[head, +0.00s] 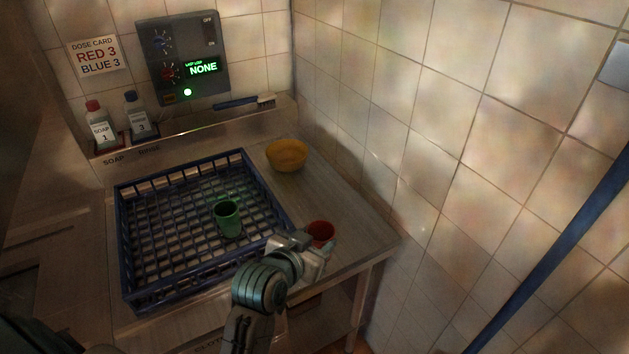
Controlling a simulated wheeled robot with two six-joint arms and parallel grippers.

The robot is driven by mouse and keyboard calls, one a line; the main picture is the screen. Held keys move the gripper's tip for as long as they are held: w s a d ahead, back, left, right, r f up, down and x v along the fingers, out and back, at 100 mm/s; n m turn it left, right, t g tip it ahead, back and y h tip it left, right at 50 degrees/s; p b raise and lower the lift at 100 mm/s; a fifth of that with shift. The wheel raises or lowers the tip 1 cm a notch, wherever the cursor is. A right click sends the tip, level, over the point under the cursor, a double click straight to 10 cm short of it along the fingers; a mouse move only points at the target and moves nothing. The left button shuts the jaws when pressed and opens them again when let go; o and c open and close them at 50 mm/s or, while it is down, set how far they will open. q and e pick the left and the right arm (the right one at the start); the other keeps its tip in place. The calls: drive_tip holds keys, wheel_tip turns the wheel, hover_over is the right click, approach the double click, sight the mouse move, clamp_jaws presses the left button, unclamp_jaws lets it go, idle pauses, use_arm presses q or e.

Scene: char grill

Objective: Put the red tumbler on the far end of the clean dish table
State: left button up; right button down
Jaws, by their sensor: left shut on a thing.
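The red tumbler (321,231) is at the right front part of the metal dish table (340,205), to the right of the blue rack. My left gripper (316,248) comes in from below and is shut on the tumbler's near side. The gripper hides the lower part of the tumbler, so I cannot tell whether its base touches the table. My right gripper is not in view.
A blue rack (122,245) holds a green tumbler (228,217). A yellow bowl (286,155) sits farther back on the table. Bare metal lies between bowl and red tumbler. The tiled wall (400,150) borders the table's right side. Soap bottles and a brush (240,103) sit on the back ledge.

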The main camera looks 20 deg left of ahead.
use_arm(q)
drive_tip(key=a+p+x, duration=0.1)
drive_tip(key=p+x, duration=0.1)
drive_tip(key=x, duration=0.3)
drive_tip(key=r+p+x, duration=0.1)
drive_tip(key=p+x, duration=0.1)
drive_tip(key=x, duration=0.3)
drive_tip(key=w+a+r+p+x, duration=0.1)
drive_tip(key=p+x, duration=0.1)
drive_tip(key=x, duration=0.3)
drive_tip(key=shift+w+a+p, duration=0.1)
drive_tip(key=shift+a+p, duration=0.2)
drive_tip(key=shift+p, duration=0.1)
drive_tip(key=shift+f, duration=0.45)
drive_tip(key=shift+f, duration=0.15)
drive_tip(key=o, duration=1)
